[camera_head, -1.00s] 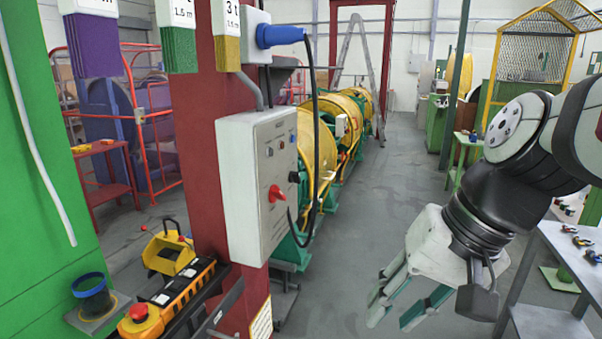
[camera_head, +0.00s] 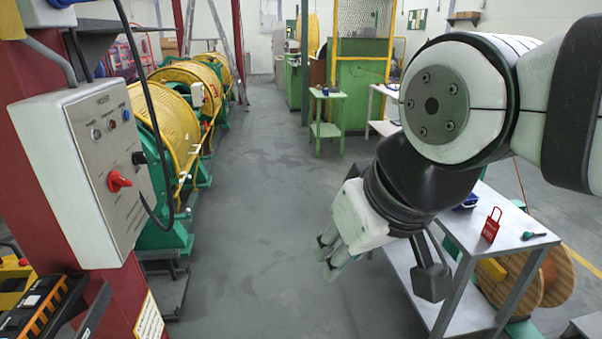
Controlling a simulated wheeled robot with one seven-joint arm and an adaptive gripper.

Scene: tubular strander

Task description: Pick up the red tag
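The red tag (camera_head: 491,225) stands upright near the front right part of the grey metal table (camera_head: 520,255), with a thin red loop at its top. My gripper (camera_head: 328,262) hangs in the air to the left of the table, fingers pointing down and left. The fingers look apart, and I see nothing between them. My gripper is well away from the tag. My arm hides part of the table's far side.
A green-handled tool (camera_head: 534,236) lies right of the tag, and a blue item (camera_head: 466,203) sits behind it. Wooden spools (camera_head: 548,278) stand by the table. A grey control box (camera_head: 85,165) is at left. The aisle floor (camera_head: 265,190) is clear.

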